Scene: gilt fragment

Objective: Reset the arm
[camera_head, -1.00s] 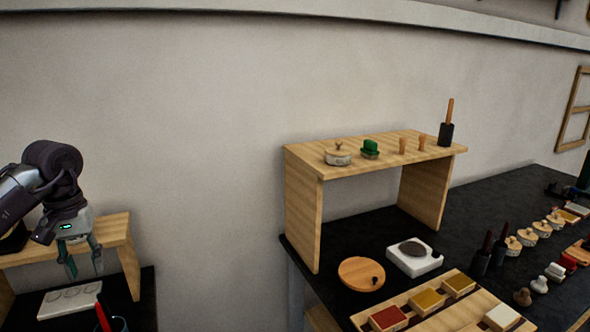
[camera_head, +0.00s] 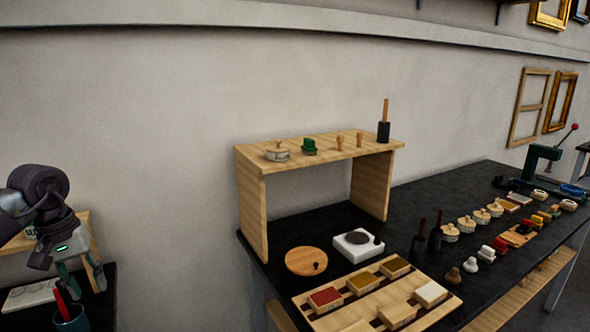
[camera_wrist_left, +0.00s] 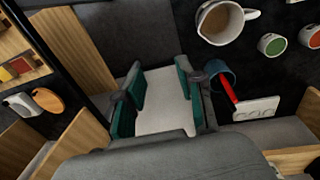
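My left arm comes in at the left edge of the head view. Its gripper (camera_head: 82,277) points down in front of a small wooden shelf (camera_head: 92,240), above the dark table at the lower left. In the left wrist view the gripper's two green-padded fingers (camera_wrist_left: 160,103) stand apart with nothing between them; a pale grey surface shows beyond. My left gripper is open and empty. My right gripper is in neither view.
A blue cup (camera_head: 70,318) with a red-handled tool stands below the left gripper. A long black workbench (camera_head: 330,222) on the right carries a wooden shelf (camera_head: 253,215), a round wooden board (camera_head: 303,262), a white scale-like block (camera_head: 357,247) and several small pots and stamps. Bare wall lies between the tables.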

